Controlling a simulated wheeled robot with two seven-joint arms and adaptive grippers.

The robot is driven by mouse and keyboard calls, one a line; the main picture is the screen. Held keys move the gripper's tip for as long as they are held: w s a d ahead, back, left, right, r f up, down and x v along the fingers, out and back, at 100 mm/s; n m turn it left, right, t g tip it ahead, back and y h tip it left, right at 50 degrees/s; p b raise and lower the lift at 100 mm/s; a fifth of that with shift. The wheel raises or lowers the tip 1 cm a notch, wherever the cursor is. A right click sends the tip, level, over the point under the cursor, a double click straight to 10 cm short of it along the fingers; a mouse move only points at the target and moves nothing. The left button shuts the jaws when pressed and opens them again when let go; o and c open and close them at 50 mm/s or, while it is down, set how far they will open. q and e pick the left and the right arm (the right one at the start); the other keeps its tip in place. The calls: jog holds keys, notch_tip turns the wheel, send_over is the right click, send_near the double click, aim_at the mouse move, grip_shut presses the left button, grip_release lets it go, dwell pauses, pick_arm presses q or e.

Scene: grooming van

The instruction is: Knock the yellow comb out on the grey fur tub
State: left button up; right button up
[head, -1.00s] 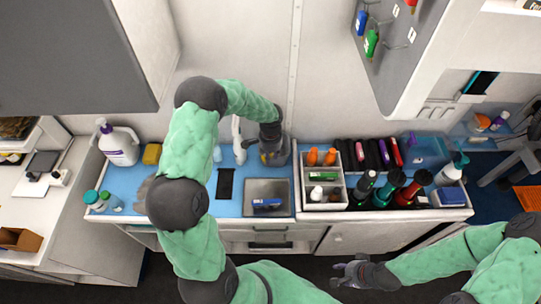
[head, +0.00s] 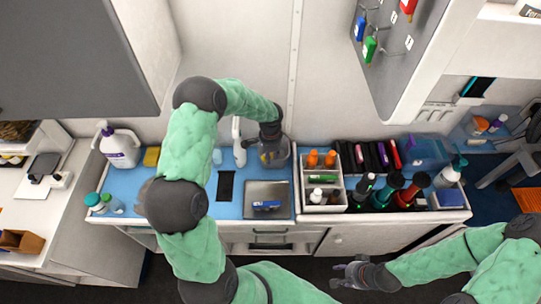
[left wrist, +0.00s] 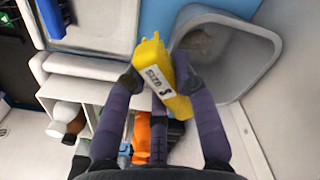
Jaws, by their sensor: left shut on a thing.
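The yellow comb (left wrist: 160,75), with a white label reading "SIZE S", is held between the purple-grey fingers of my left gripper (left wrist: 163,82) in the left wrist view. The grey fur tub (left wrist: 235,45) is just beside it to the right, open, with some brownish fur at its bottom. The comb's upper end is close to the tub's rim; I cannot tell whether they touch. In the head view my left gripper (head: 270,152) is at the tub (head: 285,151), partly hiding it. My right gripper (head: 350,275) is empty and looks open, low in front of the counter.
Right of the tub stands a white divided organizer (head: 326,208) with orange and green items, beside several bottles. A metal tray (head: 262,189) holding a blue item lies in front of the tub. A white jug (head: 120,148) stands at the far left. The wall rises close behind.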

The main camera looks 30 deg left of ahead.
pick_arm(q)
jog(key=shift+f+b, duration=0.9)
jog(key=shift+f, duration=0.15)
dwell(1.5)
jog(key=shift+r, duration=0.1)
jog(key=shift+r+p, duration=1.85)
jog(key=shift+r, duration=1.15)
